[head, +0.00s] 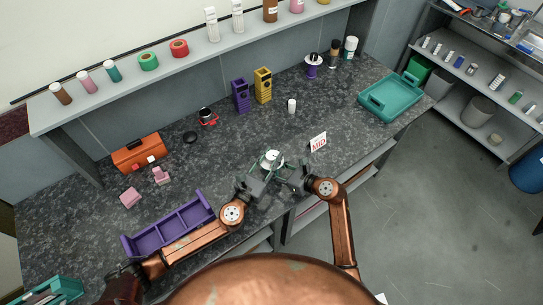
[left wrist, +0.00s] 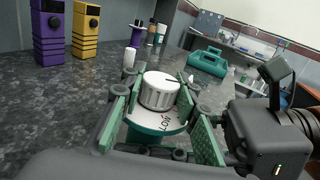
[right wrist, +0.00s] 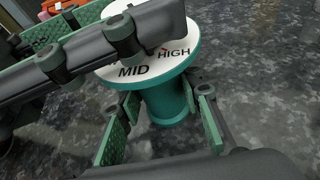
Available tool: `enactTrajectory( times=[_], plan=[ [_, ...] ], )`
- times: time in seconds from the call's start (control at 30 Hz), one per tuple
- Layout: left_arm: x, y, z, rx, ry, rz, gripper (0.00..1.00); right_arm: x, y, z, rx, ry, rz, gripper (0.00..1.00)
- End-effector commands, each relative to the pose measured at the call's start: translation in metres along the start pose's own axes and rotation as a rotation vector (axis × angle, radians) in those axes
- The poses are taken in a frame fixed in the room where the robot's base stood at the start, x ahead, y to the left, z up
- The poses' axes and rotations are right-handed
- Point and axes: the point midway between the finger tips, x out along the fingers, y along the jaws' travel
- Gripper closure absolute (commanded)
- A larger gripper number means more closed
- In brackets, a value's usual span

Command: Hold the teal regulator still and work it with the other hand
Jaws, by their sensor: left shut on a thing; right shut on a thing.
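The teal regulator stands upright on the dark speckled bench, with a white dial plate on top (head: 272,158). A white ribbed knob (left wrist: 160,90) sits on the plate, with a dark line on its top. The right wrist view shows MID and HIGH on the plate (right wrist: 185,35), a small red mark by HIGH, and the teal body (right wrist: 165,101) below. My left gripper (head: 265,172) is shut on the knob from above the plate; its finger hides the knob in the right wrist view. My right gripper (right wrist: 158,112) is shut on the teal body below the plate.
A small white bottle (head: 292,106), purple and yellow boxes (head: 263,85) stand behind. A purple divided bin (head: 165,229) lies left, near my left arm; a teal tray (head: 379,111) is at the right end.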

Motion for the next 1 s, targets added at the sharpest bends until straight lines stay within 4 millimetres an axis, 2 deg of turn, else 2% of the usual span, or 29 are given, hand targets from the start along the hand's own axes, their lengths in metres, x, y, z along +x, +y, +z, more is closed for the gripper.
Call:
enactTrajectory(
  times=[0.3,0.33,0.57,0.87,1.0],
  plan=[
    [0.000,0.003,0.000,0.001,0.000,0.001,0.96,-0.001,-0.001,-0.001,-0.001,0.001,-0.002,0.99],
    [0.000,0.003,0.000,0.001,0.000,0.002,0.70,-0.001,-0.001,-0.001,-0.001,0.001,-0.002,0.99],
    [0.000,0.002,0.000,0.000,0.000,0.000,0.54,-0.001,-0.001,-0.001,-0.001,0.001,-0.002,0.99],
    [-0.001,0.001,0.000,0.000,0.001,-0.001,0.53,0.000,-0.001,0.000,-0.001,0.001,-0.001,0.99],
    [-0.013,0.001,-0.001,-0.002,0.002,-0.001,0.53,0.000,-0.001,0.000,-0.001,0.001,-0.001,0.99]
  ],
)
